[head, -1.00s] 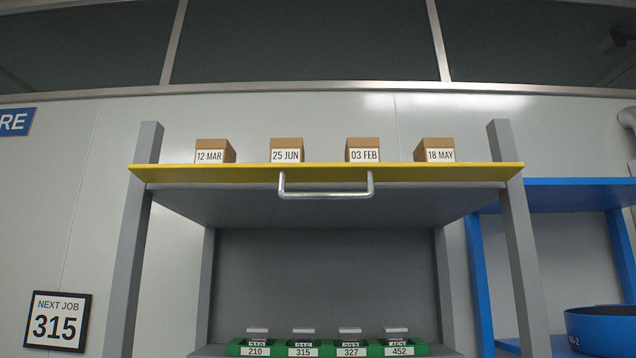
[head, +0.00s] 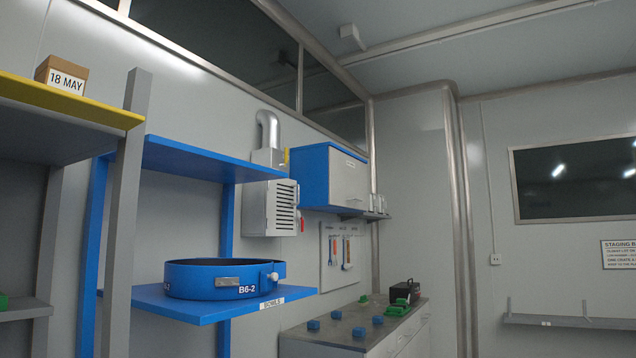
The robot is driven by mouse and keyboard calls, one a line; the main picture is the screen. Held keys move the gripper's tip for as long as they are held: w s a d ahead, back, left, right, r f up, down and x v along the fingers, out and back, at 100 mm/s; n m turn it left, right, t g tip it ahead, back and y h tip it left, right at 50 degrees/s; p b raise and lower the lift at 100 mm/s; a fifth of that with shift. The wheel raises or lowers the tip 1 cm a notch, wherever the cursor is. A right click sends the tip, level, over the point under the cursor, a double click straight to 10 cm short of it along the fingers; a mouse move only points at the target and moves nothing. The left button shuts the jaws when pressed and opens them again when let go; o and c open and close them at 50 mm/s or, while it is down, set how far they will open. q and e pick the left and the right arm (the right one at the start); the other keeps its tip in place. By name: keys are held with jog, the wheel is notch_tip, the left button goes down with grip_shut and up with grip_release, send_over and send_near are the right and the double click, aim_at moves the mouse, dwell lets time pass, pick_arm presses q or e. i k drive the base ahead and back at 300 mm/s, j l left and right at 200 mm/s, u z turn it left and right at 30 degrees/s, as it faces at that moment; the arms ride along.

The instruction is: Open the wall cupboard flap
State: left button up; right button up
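The wall cupboard (head: 315,177) is a blue box with a light grey front flap (head: 349,181), mounted on the wall right of the middle in the head view. The flap looks shut, with a small label near its top edge. It is seen at an angle from the left and some way off. Neither of my grippers is in view.
A blue shelf unit (head: 190,306) with a round blue bin (head: 225,278) labelled B6-2 stands left of the cupboard. A grey vent box (head: 270,208) is beside the cupboard. Below is a counter (head: 345,330) with blue and green pieces. A grey post (head: 125,215) stands nearer left.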

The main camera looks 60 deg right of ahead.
aim_at(347, 176)
jog(key=z, duration=2.1)
